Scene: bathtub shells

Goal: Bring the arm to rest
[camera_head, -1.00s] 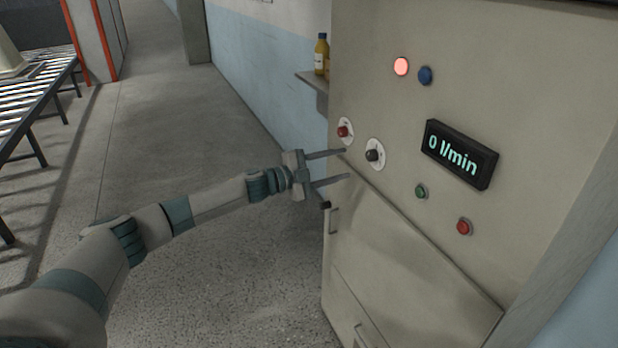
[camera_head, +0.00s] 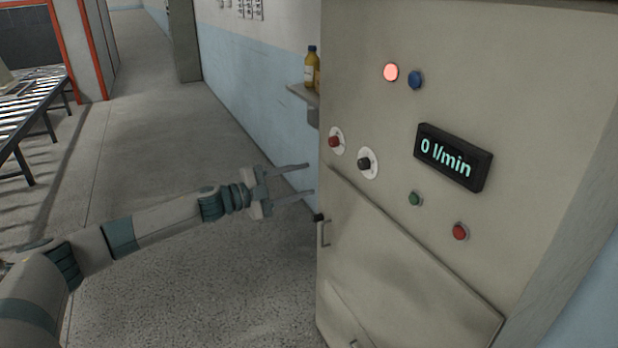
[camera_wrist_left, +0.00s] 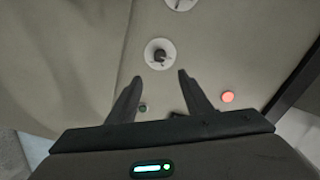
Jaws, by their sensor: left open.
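My left arm comes in from the left in the head view. Its gripper (camera_head: 310,180) is open and empty, with the two fingers apart. It is in front of the cabinet's left edge, left of and a little below the black knob (camera_head: 366,162). In the left wrist view the open fingers (camera_wrist_left: 160,76) point toward the cabinet face, with a dark knob on a white disc (camera_wrist_left: 160,54) just beyond the tips. No contact between fingers and panel is seen. My right gripper is not in view.
The cabinet (camera_head: 490,70) carries a lit red lamp (camera_head: 391,72), a blue button (camera_head: 415,79), a red knob (camera_head: 335,141), green (camera_head: 414,199) and red (camera_head: 460,232) buttons and a display (camera_head: 453,157) reading 0 l/min. Bottles (camera_head: 311,70) stand on a shelf. Floor (camera_head: 150,140) at left is clear.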

